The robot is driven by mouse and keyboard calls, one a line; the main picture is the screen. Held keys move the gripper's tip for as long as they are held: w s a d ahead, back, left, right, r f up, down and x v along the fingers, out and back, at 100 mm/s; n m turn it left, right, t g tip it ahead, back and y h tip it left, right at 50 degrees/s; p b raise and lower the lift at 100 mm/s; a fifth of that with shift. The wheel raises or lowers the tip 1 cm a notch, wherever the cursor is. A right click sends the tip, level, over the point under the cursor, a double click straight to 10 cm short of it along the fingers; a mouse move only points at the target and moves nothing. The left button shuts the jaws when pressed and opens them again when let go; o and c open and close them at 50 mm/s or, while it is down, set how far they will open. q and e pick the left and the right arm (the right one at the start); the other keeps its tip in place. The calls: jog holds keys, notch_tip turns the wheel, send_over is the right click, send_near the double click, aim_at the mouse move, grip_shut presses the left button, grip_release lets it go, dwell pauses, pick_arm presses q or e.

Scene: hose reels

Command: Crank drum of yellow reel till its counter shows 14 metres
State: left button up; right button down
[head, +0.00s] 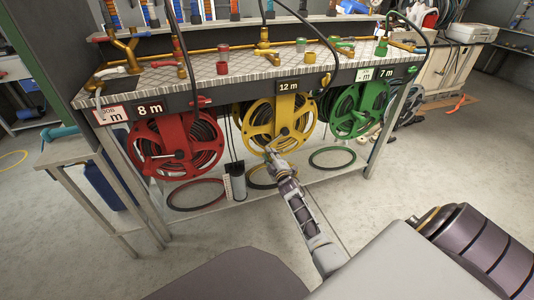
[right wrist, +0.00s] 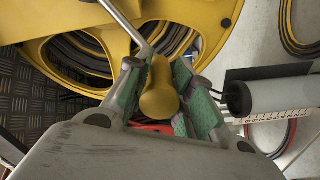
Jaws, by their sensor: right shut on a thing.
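The yellow reel (head: 278,124) hangs under the bench between a red and a green reel, with dark hose wound on its drum. My right gripper (head: 272,150) is at the lower front of the yellow reel. In the right wrist view the right gripper (right wrist: 158,95) is shut on the yellow crank knob (right wrist: 159,92), its green pads on both sides. A metal crank arm (right wrist: 125,20) runs from the knob up to the left, across the yellow drum (right wrist: 60,20). My left gripper does not show.
The red reel (head: 176,143) has a counter of 8 m and the green reel (head: 359,108) one of 7 m. A grey cylinder (head: 236,182) stands near the yellow reel's lower left. Hose rings (head: 332,157) lie on the lower shelf.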

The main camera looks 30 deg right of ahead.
jog(key=d+f+n, duration=0.1)
jog(key=d+f+b, duration=0.1)
jog(key=shift+s+d+f+n, duration=0.1)
jog(key=shift+s+f+n, duration=0.2)
jog(key=shift+n, duration=0.1)
jog(key=shift+s+d+f, duration=0.1)
jog(key=shift+d+f, duration=0.05)
jog(key=shift+d, duration=0.1)
jog(key=c, duration=1.3)
grip_release()
jog(key=shift+o, duration=0.5)
jog(key=shift+d, duration=0.15)
jog(key=shift+s, duration=0.15)
jog(key=a+v, duration=0.1)
jog(key=v, duration=1)
jog(key=shift+s, duration=0.2)
jog(key=shift+a+r, duration=0.2)
